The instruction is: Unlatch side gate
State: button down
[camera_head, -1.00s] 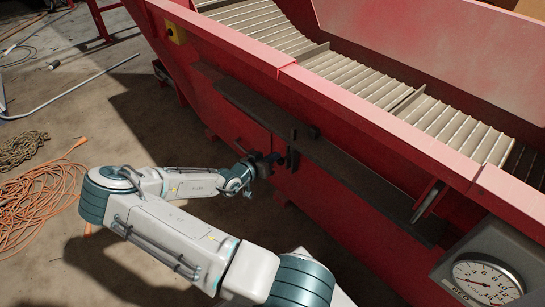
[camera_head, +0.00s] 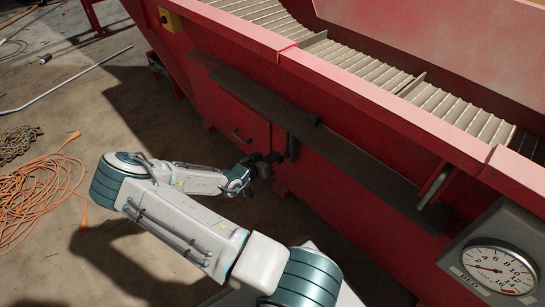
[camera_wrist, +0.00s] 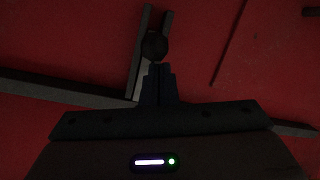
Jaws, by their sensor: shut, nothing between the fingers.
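The side gate (camera_head: 238,137) is a red panel with a small handle in the side of the red machine, in the head view. A dark upright latch piece (camera_head: 292,148) stands at its right edge, under a long dark ledge. My gripper (camera_head: 273,158) is shut and empty, low beside the latch piece, partly dark in shadow. In the wrist view my shut fingertips (camera_wrist: 157,68) point at a round dark knob (camera_wrist: 154,45), which lies between two dark bars (camera_wrist: 138,50). The tips look just below the knob; I cannot tell whether they touch it.
The dark ledge (camera_head: 370,174) runs along the machine above my gripper. A dial gauge (camera_head: 497,270) is at lower right, and a conveyor bed (camera_head: 370,65) lies above. Orange cable (camera_head: 35,195) and a pale rod (camera_head: 70,82) lie on the floor at left.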

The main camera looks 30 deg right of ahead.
notch_tip(320, 180, up, 5)
jog(key=w+p, duration=0.1)
jog(key=p, duration=0.2)
jog(key=f+p+v, duration=0.1)
jog(key=p+v, duration=0.1)
jog(key=v, duration=0.8)
jog(key=shift+a+p, duration=0.25)
jog(key=shift+p, duration=0.1)
jog(key=shift+w+f, duration=0.15)
